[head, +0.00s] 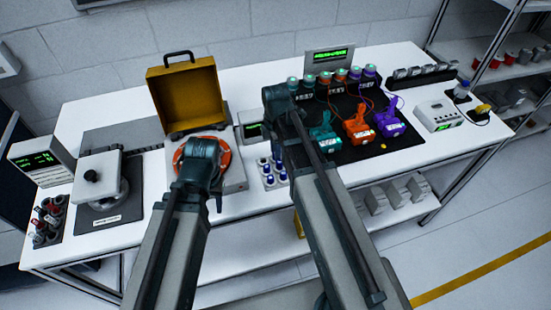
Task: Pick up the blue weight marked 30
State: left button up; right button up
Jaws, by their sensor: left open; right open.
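Several small blue-and-white pieces (269,180) stand in a group at the front middle of the table, between my two arms. Their markings are too small to read, so I cannot tell which weight is marked 30. My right arm partly covers the space to the right of this group. My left arm rises to a dark joint in front of the orange ring, and my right arm rises to a dark joint near the black mat. I can make out no fingertips on either arm, and neither gripper shows anything held.
A white table (258,233) carries an open yellow case (187,95), an orange ring device (223,158), a grey press-like device (98,180) and a holder of red and dark cylinders (46,220). Teal, orange (357,123) and purple wired units stand on a black mat. Shelves (510,75) stand right.

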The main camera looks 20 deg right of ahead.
grip_shut()
